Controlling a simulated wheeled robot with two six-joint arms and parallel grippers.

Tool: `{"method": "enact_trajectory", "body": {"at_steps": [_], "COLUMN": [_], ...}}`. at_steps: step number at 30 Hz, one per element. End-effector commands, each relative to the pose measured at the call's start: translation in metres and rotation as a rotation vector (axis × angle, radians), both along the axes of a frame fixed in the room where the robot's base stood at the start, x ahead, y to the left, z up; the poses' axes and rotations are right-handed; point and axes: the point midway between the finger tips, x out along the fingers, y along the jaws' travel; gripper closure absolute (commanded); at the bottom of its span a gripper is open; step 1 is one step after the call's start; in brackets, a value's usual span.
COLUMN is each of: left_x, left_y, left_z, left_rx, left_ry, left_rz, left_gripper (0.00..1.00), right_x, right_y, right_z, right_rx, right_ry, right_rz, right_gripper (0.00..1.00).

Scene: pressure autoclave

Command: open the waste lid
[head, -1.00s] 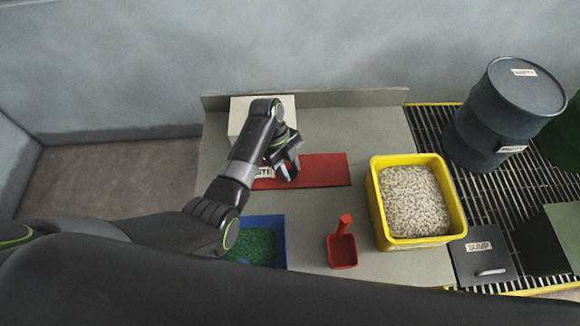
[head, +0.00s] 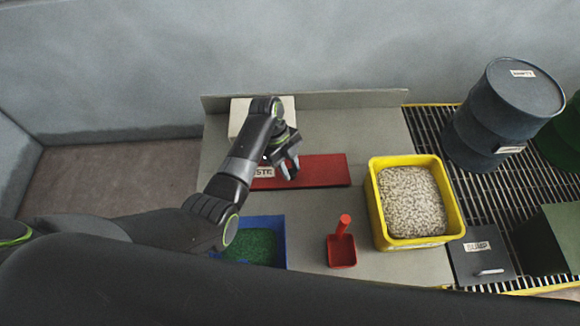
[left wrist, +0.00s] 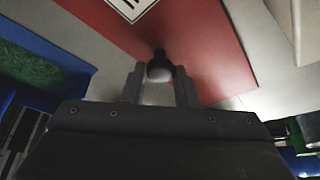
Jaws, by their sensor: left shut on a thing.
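The waste lid (head: 325,171) is a flat red panel on the grey bench, with a white label at its left end reading "STE" where my arm leaves it uncovered. It lies flat in the head view. The lid also fills the middle of the left wrist view (left wrist: 205,50). My left gripper (head: 291,166) is over the lid, near the label. In the left wrist view its fingers (left wrist: 159,85) are shut on a dark round knob (left wrist: 160,66) on the lid. My right gripper is not in view.
A blue tray of green material (head: 279,240), a red scoop (head: 342,252) and a yellow bin of pale pellets (head: 378,215) are nearby. A whitish box (head: 237,118) stands behind my arm. A blue drum (head: 490,120) and a sump cover (head: 470,262) are right.

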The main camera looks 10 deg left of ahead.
Motion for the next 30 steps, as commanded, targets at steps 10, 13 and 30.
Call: {"method": "enact_trajectory", "body": {"at_steps": [10, 13, 30], "left_x": [0.023, 0.028, 0.043], "left_y": [0.005, 0.006, 0.009], "left_z": [0.021, 0.023, 0.028], "left_rx": [0.005, 0.006, 0.005], "left_ry": [-0.023, -0.024, -0.021], "left_rz": [0.001, 0.002, 0.003], "left_gripper": [1.00, 1.00, 1.00], "right_x": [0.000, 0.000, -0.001], "right_y": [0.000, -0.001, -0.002], "right_z": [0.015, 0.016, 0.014], "right_rx": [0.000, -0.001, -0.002], "right_ry": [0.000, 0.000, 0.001], "right_rz": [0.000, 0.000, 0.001], "right_gripper": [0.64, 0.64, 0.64]}}
